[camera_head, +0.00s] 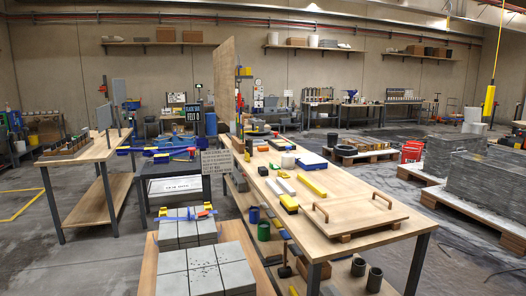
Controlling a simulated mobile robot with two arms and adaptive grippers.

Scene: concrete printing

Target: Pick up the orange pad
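No object shows clearly as the orange pad. A small orange-red piece (205,213) lies by a blue and yellow item on the grey concrete blocks (183,233), low in the middle of the head view; it is too small to tell if it is a pad. Yellow pieces, including a yellow block (289,203) and a yellow bar (312,185), lie on the long wooden table (345,183) at the right. Neither of my grippers shows.
A wooden board with handles (352,214) covers the table's near end. A tall plywood panel (225,85) stands at its far end. Another wooden table (88,155) stands at the left. Pallets of grey blocks (482,180) stand at the right. Floor (115,255) is clear at the front left.

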